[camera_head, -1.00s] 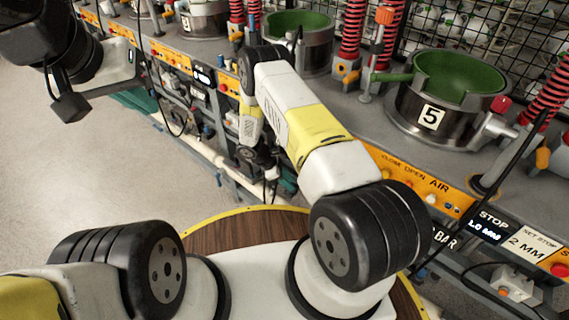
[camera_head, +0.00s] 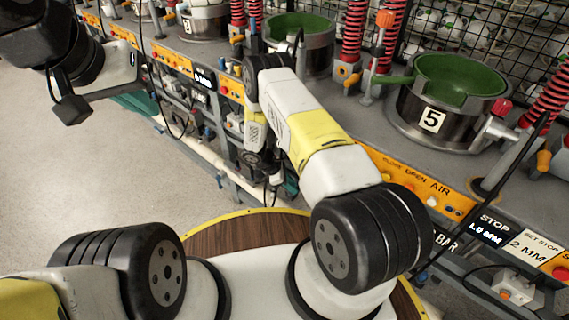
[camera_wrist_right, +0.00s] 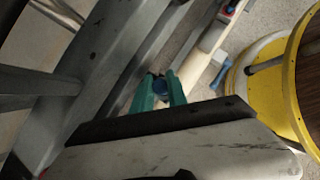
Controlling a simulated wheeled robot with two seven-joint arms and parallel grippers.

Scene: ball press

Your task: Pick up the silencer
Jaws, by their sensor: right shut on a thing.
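The silencer looks to be the small dark blue round part (camera_wrist_right: 159,88) between the green fingertips of my right gripper (camera_wrist_right: 160,92) in the right wrist view. Only its end shows; the fingers hide the rest. That gripper is shut on it, beside a long grey metal beam. In the head view my right gripper (camera_head: 264,165) hangs low at the front of the press bench, and its fingers and the silencer are too small to make out. My left gripper (camera_head: 75,106) is at the upper left over bare floor, far from the silencer; its jaws cannot be made out.
The press bench (camera_head: 372,122) runs along the right, with green-lined round moulds (camera_head: 460,75), red springs (camera_head: 352,35) and an orange control panel (camera_head: 420,190). A pale pipe (camera_head: 205,157) runs low along its front. Open floor (camera_head: 110,160) lies to the left.

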